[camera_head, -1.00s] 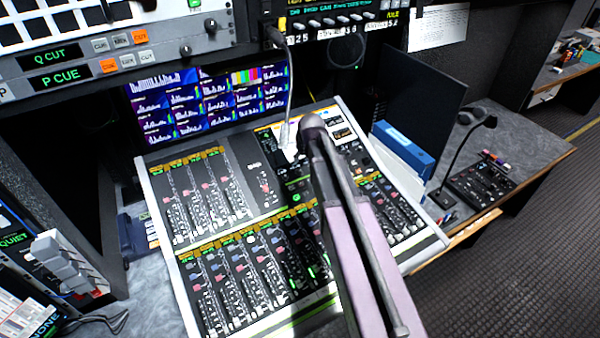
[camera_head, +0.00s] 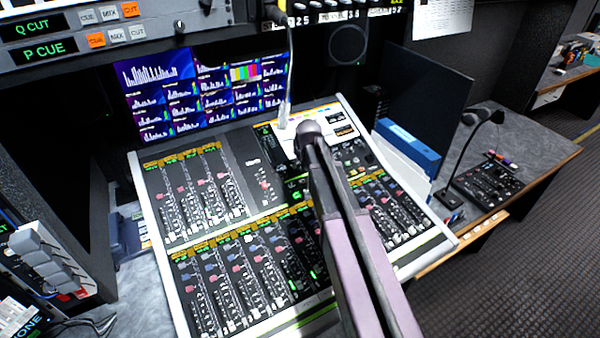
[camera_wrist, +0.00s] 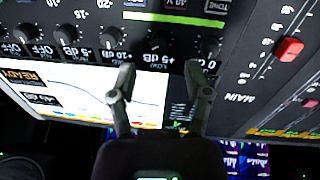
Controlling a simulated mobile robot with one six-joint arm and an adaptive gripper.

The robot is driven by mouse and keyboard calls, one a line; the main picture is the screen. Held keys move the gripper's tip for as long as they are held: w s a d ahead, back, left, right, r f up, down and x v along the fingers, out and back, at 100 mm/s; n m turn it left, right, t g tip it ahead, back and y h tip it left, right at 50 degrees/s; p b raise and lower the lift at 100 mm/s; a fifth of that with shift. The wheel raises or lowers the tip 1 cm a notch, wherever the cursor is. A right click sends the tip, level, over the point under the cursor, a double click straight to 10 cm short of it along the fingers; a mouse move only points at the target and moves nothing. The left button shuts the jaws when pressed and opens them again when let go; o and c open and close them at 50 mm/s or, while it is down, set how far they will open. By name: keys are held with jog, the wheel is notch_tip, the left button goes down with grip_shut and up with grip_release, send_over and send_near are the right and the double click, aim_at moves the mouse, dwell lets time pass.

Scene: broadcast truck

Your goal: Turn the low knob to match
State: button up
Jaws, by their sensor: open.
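In the wrist view, which shows the panel upside down, a row of dark knobs runs across the top. One dark knob (camera_wrist: 160,41) sits just beyond the gap between my fingers, with a small label below it; I cannot read for certain whether it is the low knob. My gripper (camera_wrist: 160,68) is open, its fingertips apart and holding nothing. A screen with a curve (camera_wrist: 85,95) lies partly behind the left finger. In the head view my arm reaches over the mixing console (camera_head: 205,232) and hides my gripper and the knobs.
Lit monitors (camera_head: 200,98) stand behind the console. A thin gooseneck (camera_head: 289,75) rises close to my arm. A dark upright panel (camera_head: 425,115) and blue binder (camera_head: 408,148) stand to the right, near a desk microphone (camera_head: 470,150). A red fader (camera_wrist: 289,49) lies right of my gripper.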

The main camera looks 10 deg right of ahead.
aim_at(300, 168)
jog(key=shift+b+x, duration=1.85)
jog(key=shift+x, duration=0.5)
grip_shut()
